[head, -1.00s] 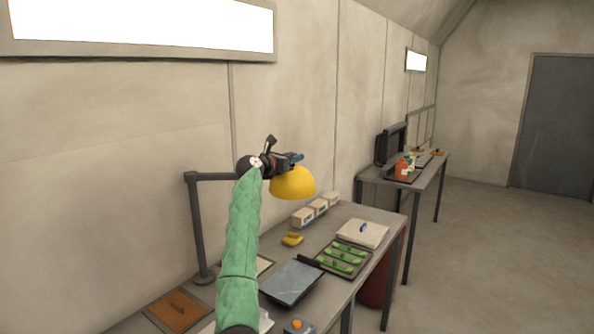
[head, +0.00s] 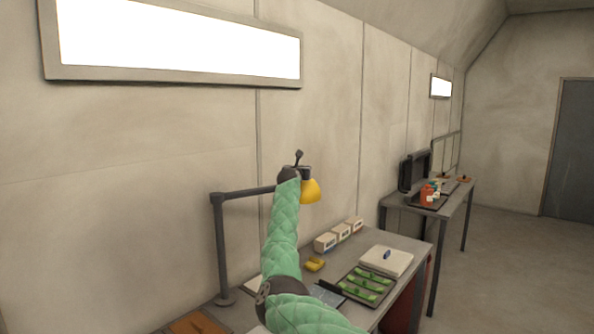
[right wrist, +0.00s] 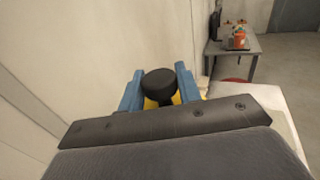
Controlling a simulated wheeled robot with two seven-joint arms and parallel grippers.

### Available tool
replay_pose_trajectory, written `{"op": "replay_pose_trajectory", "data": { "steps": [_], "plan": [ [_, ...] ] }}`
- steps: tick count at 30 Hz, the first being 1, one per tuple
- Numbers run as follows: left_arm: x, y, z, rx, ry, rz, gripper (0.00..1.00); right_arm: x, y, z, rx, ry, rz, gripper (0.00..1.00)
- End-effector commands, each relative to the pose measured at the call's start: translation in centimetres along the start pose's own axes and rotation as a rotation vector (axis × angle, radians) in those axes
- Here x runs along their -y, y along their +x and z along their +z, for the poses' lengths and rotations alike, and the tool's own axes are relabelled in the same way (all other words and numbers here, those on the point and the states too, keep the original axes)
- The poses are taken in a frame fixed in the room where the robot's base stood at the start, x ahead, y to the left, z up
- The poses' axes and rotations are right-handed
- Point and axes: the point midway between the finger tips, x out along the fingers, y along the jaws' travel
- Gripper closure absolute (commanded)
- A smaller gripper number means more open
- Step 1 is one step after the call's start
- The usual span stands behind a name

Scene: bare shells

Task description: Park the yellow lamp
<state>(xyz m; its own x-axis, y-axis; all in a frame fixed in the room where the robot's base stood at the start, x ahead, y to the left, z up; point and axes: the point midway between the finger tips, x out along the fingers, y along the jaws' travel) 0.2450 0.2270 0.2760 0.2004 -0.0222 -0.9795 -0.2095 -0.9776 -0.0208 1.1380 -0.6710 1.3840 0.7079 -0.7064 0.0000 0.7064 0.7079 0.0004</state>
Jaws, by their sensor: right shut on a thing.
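The yellow lamp has a domed yellow shade (head: 311,191), a dark jointed arm (head: 247,192) and a dark post (head: 221,250) standing on the near table. My right gripper (head: 301,173) is at the lamp head, mostly hidden behind my green-sleeved arm in the head view. In the right wrist view its blue fingers (right wrist: 158,88) flank a round black knob (right wrist: 158,80) on the lamp head and are shut on it. A little of the yellow shade shows beneath the knob. My left gripper is in neither view.
Under the lamp, the near table (head: 415,250) carries white boxes (head: 338,236), a small yellow object (head: 315,264), a dark tray (head: 346,293) of green items and a pale pad (head: 388,261). The wall runs close behind. A second table (head: 458,190) stands farther off.

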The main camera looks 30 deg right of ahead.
Motion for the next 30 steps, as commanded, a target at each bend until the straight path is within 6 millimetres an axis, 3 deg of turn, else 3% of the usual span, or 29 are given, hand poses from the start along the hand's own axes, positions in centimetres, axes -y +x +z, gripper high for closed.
{"op": "replay_pose_trajectory", "data": {
  "steps": [7,20,21,23,30],
  "plan": [
    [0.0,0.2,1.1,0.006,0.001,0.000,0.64,0.9,1.5,0.1,0.000,0.000,0.023,1.00],
    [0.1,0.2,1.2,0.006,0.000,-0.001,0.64,0.8,1.6,0.4,0.004,0.001,0.028,1.00],
    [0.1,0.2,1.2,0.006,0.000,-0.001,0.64,0.8,1.6,0.4,0.005,0.001,0.029,0.58],
    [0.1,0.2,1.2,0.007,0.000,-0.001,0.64,0.8,1.6,0.3,0.004,0.000,0.028,0.47],
    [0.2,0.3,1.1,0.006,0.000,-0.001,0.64,0.9,1.6,0.1,0.001,0.000,0.027,0.47]
  ]
}}
